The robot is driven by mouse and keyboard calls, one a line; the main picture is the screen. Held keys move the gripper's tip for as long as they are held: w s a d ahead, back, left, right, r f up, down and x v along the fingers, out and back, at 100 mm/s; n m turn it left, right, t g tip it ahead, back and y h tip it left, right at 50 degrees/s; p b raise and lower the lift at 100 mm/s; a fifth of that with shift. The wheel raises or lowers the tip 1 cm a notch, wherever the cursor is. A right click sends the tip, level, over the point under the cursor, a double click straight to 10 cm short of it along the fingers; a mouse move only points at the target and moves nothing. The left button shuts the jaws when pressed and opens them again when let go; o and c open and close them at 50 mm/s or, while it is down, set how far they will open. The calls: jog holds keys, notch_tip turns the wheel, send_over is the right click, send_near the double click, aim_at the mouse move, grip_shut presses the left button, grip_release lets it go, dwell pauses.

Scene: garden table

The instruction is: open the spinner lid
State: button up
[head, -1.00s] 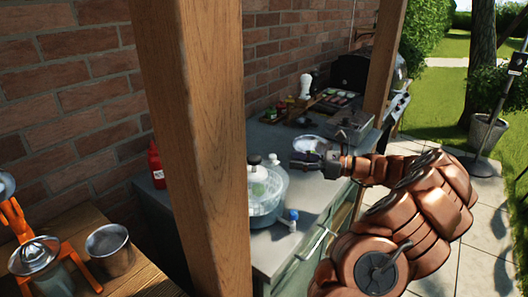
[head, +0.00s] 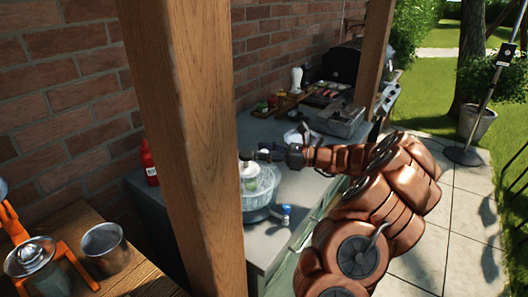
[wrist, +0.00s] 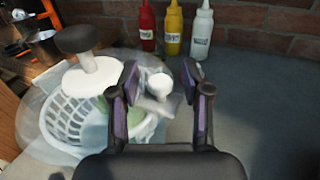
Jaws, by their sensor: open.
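The salad spinner (head: 262,203) stands on the grey counter beside the wooden post, which hides its left part. In the wrist view it is a clear bowl with a white slotted basket (wrist: 72,122) and something green inside. A transparent lid carries a white disc (wrist: 95,78) with a black knob (wrist: 76,39) on top. A small white knob (wrist: 158,85) on a greyish tab shows between my fingers. My gripper (head: 256,156) is open over the back of the spinner; in the wrist view its fingers (wrist: 161,76) stand on either side of the small knob, with contact unclear.
Red (wrist: 147,27), yellow (wrist: 173,28) and white (wrist: 202,30) bottles stand by the brick wall. A blue-capped bottle (head: 285,213) stands at the spinner's right. The post (head: 178,130) blocks part of the head view. Bare counter (wrist: 265,100) lies right of my gripper.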

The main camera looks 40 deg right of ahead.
aim_at(254, 163)
grip_shut()
jog(key=shift+r, duration=0.1)
dwell(0.5)
jog(key=shift+a+r+n, duration=0.2)
jog(key=shift+r+n, duration=0.2)
jog(key=shift+r, duration=0.3)
jog(key=s+a+r+n+h+b, duration=0.2)
jog(key=a+r+n+h, duration=0.1)
jog(key=a+r+n, duration=0.2)
jog(key=s+a+r+n+g+h+b, duration=0.1)
jog(key=s+a+r+n+h+b, duration=0.2)
jog(key=a+r, duration=0.6)
jog(key=shift+s+a+r+n+b, duration=0.15)
jog(key=shift+s+a+n+b, duration=0.2)
jog(key=shift+a+n, duration=0.8)
jog(key=shift+d, duration=0.15)
